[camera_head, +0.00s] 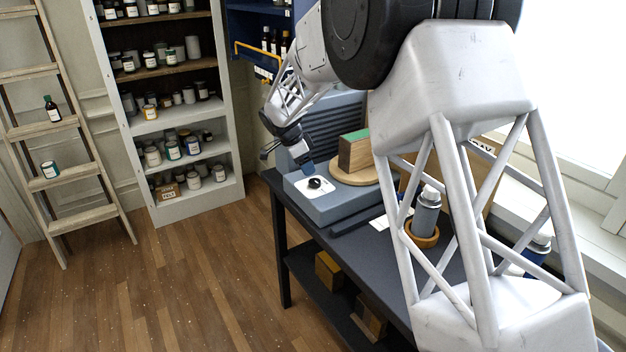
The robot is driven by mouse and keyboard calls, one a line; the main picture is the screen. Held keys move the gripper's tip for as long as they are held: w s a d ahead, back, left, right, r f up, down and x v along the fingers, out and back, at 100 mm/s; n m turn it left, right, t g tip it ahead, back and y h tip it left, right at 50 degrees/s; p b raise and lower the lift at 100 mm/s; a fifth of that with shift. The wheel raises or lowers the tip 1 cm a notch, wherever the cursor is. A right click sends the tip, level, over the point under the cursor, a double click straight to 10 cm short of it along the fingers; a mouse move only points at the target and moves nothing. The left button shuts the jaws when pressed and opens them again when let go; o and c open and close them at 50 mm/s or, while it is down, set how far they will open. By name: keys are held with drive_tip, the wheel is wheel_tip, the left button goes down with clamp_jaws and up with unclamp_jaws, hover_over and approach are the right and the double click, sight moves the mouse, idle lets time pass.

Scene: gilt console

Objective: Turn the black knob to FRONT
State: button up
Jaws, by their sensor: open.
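The black knob (315,183) is small and round. It sits on a white plate (301,187) on top of a blue-grey box-like unit (339,208) at the table's left end. The FRONT mark and the knob's pointer are too small to read.
A wooden block with a green top (355,151) stands on a round wooden board (366,175) right of the knob. A grey spray can (426,214) stands farther right on the dark table (349,236), partly behind my arm. A ribbed blue-grey panel (335,126) rises behind the knob.

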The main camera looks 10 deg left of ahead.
sight(314, 181)
drive_tip(key=shift+x, duration=3.5)
drive_tip(key=c, duration=0.9)
